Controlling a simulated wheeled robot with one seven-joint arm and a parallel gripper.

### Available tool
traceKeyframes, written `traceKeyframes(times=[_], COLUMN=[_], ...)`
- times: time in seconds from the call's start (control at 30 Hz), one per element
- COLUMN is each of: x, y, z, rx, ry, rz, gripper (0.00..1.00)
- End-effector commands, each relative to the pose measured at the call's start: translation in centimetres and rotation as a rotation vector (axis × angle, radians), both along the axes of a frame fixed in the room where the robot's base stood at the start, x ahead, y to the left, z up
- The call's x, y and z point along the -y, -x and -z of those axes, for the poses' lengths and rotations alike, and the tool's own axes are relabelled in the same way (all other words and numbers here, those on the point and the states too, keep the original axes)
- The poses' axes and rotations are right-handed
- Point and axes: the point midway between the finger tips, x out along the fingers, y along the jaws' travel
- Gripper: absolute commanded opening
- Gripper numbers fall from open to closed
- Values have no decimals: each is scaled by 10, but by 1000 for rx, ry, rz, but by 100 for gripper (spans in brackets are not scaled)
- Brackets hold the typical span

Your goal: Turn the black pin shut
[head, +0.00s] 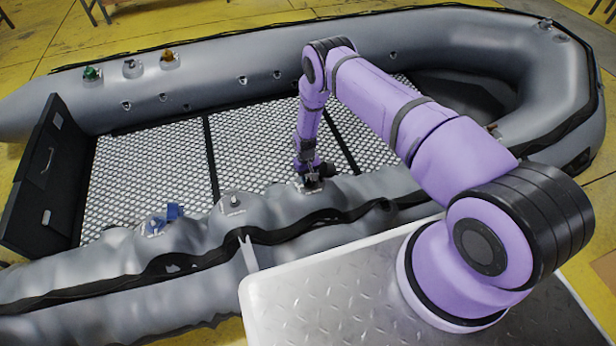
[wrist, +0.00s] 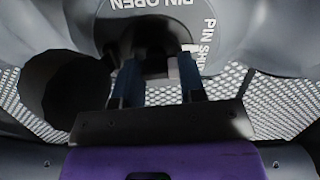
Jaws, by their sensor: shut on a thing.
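In the head view, my gripper (head: 312,183) is down on the near tube of the grey inflatable boat (head: 275,215), at a valve on its inner side. In the wrist view, my gripper's two fingers (wrist: 158,88) reach up to a dark pin (wrist: 155,38) and are shut on it. The pin sits in a grey round valve (wrist: 105,30) with the printed words "PIN OPEN" above and "PIN SHUT" to the right. The fingers and the dark shade hide much of the pin, so I cannot tell exactly which way it points.
A blue valve part (head: 173,212) and a grey valve (head: 233,200) stand on the same tube, to the left. Green (head: 91,73), grey (head: 132,67) and orange (head: 168,58) valves are on the far tube. The patterned floor (head: 150,155) between the tubes is clear.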

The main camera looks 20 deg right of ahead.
Motion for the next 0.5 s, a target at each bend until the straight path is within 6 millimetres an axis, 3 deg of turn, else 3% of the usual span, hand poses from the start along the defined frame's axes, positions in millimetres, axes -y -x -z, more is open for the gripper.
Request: traceKeyframes(times=[0.5], x=[0], y=[-2], z=[0], rx=[2], ry=[28], rz=[141], gripper=[14])
